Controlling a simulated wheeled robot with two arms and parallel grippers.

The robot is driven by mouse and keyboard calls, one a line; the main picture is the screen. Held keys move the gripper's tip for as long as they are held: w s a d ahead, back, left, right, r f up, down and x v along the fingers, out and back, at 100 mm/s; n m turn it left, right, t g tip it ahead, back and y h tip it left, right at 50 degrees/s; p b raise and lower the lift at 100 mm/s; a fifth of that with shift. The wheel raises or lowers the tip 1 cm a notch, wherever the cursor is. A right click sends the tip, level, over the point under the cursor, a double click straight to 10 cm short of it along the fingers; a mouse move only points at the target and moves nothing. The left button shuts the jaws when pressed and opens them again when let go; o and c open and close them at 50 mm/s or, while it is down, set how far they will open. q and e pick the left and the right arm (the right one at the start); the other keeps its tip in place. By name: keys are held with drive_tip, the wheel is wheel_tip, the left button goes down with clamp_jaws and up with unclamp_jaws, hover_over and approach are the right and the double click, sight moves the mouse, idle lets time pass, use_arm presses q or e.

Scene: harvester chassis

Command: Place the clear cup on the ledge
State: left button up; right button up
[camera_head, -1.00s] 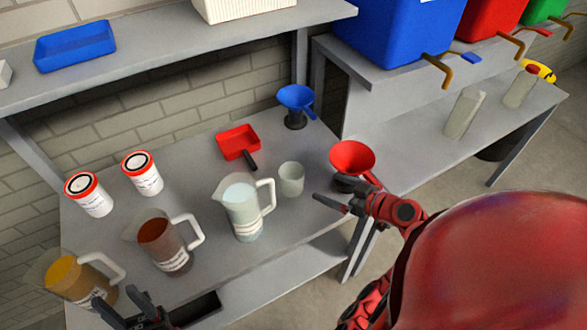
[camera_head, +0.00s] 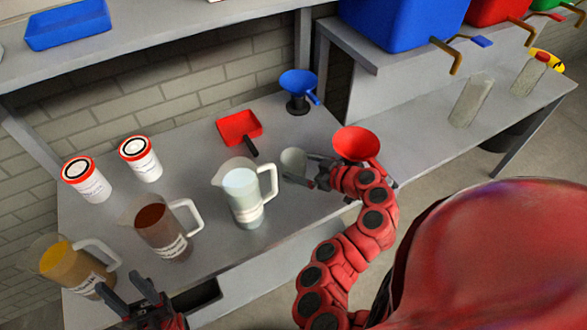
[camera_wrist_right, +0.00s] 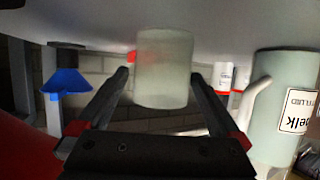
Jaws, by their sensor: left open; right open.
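The clear cup (camera_head: 293,161) stands on the grey table, to the right of the jug of pale liquid. My right gripper (camera_head: 308,172) is at the cup, its fingers open, and partly hides it in the head view. In the right wrist view the cup (camera_wrist_right: 165,68) appears between the two open fingers (camera_wrist_right: 160,88); I cannot tell whether they touch it. My left gripper (camera_head: 132,298) is open and empty at the table's front left, near the amber jug. Which surface is the ledge is not clear; a raised grey shelf (camera_head: 400,80) holds colored bins at the right.
The pale jug (camera_head: 243,190) stands close left of the cup. A red funnel (camera_head: 357,143) is just right of my right gripper. A red scoop (camera_head: 238,127) and blue funnel (camera_head: 298,85) stand behind. Brown (camera_head: 160,228) and amber (camera_head: 72,265) jugs are at left.

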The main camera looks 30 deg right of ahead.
sight(286, 162)
drive_tip(key=shift+w+a, duration=0.15)
drive_tip(key=shift+w, duration=0.1)
drive_tip(key=shift+w+a+p, duration=0.2)
drive_tip(key=shift+w+p, duration=0.1)
drive_tip(key=shift+p, duration=0.15)
drive_tip(key=p+x, duration=0.2)
drive_tip(key=x, duration=0.1)
drive_tip(key=shift+a, duration=0.1)
drive_tip(key=shift+w+a+f, duration=0.25)
drive_tip(key=shift+w+f, duration=0.25)
drive_tip(key=shift+w, duration=0.1)
drive_tip(key=c, duration=1.3)
drive_tip(key=shift+r, duration=0.1)
